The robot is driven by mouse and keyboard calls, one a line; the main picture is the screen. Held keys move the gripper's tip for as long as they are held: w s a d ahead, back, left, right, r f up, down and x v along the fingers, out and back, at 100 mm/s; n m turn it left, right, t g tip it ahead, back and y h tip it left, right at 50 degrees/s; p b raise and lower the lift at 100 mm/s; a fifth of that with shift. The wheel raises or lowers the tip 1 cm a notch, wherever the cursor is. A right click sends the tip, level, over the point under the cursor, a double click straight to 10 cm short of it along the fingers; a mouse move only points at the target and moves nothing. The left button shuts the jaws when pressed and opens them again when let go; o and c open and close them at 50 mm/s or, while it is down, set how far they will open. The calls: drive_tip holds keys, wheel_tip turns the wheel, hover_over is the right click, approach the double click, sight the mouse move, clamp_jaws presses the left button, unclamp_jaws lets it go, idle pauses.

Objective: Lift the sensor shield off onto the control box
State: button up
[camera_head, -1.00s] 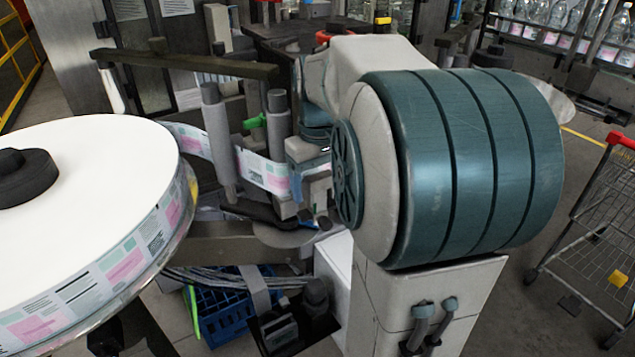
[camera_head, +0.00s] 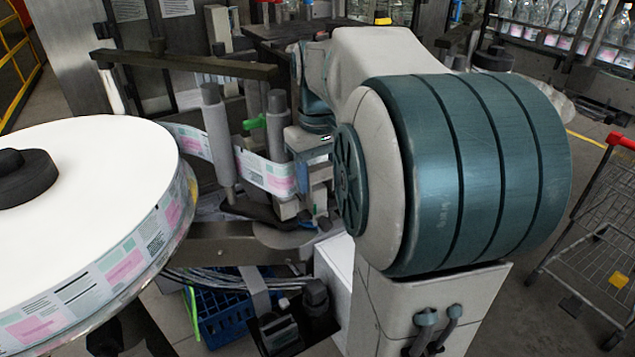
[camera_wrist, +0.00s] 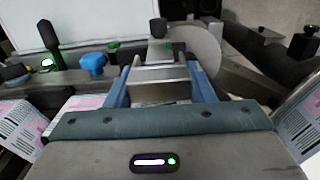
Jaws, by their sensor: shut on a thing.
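My gripper (camera_wrist: 163,72) shows in the wrist view, its two blue fingers apart, on either side of a grey metal piece. I take this piece to be the sensor shield (camera_wrist: 160,76); the fingers are shut on it. Whether it is clear of its seat cannot be told. In the head view the gripper end is small, beside the label web, partly hidden by my arm. A white box (camera_head: 337,270) stands low behind my arm and may be the control box; only part of it shows. A pale flat face (camera_wrist: 95,18) fills the wrist view's upper left.
A large label reel (camera_head: 90,190) fills the left. Its label web (camera_head: 262,173) runs past grey rollers (camera_head: 217,140) close to my gripper. A dark bar (camera_head: 185,64) crosses above. A blue crate (camera_head: 225,315) sits below. A wire trolley (camera_head: 600,220) stands at the right.

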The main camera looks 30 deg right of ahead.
drive_tip(key=shift+r, duration=0.9)
drive_tip(key=s+d+r, duration=0.4)
drive_tip(key=d+r, duration=0.3)
drive_tip(key=d, duration=0.4)
wheel_tip(320, 180, up, 7)
drive_tip(key=p, duration=0.6)
drive_tip(key=shift+w, duration=0.2)
